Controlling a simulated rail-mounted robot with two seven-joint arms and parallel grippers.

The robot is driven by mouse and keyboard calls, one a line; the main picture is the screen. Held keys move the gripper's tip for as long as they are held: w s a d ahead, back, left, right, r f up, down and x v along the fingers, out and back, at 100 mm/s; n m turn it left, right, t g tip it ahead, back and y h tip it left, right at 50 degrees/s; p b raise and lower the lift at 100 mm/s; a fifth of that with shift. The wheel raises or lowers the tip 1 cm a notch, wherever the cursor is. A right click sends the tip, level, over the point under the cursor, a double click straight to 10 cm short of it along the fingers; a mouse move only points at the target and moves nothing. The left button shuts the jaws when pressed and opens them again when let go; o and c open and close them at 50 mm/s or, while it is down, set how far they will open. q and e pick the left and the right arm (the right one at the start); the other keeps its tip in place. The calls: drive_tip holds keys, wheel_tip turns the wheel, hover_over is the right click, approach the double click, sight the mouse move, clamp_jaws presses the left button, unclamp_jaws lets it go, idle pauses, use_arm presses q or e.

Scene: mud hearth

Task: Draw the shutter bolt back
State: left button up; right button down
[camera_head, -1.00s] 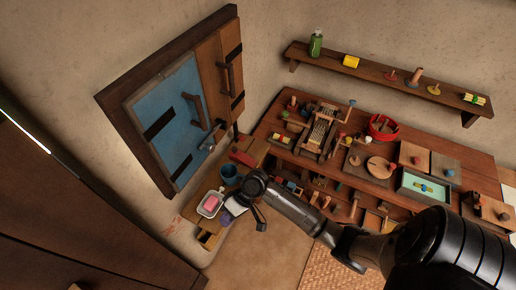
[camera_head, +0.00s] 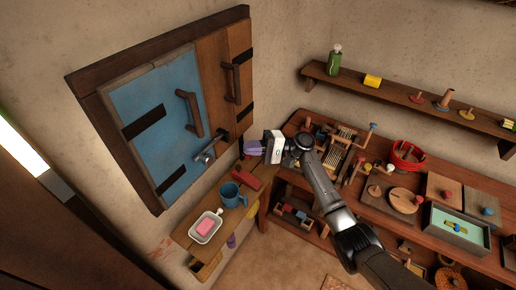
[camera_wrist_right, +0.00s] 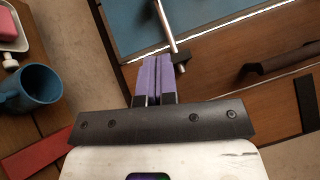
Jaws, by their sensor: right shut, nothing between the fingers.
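The shutter has a blue leaf (camera_head: 165,115) and a brown wooden leaf (camera_head: 238,75) in a dark frame on the wall. The metal shutter bolt (camera_head: 207,152) sits low on it, near the seam between the leaves. In the wrist view the fingers (camera_wrist_right: 152,60) are together and empty, close to the rod in the picture; contact cannot be told. My left gripper is not in view.
Below the shutter, a small wooden shelf holds a blue mug (camera_head: 231,194), a red block (camera_head: 247,175) and a white dish (camera_head: 206,227) with pink soap. A cluttered workbench (camera_head: 290,180) stands to the right. Handles (camera_head: 190,110) stick out from the shutter leaves.

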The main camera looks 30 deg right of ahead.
drive_tip(key=a+r+p, duration=0.1)
drive_tip(key=a+p, duration=0.1)
drive_tip(key=a, duration=0.7)
drive_tip(key=shift+w+r, duration=0.15)
drive_tip(key=shift+r, duration=0.2)
drive_tip(key=shift+p, duration=0.3)
drive_tip(key=s+a, duration=0.2)
drive_tip(key=a, duration=0.3)
drive_tip(key=shift+s+a+p, duration=0.25)
drive_tip(key=shift+s+p, duration=0.1)
drive_tip(key=shift+s, duration=0.05)
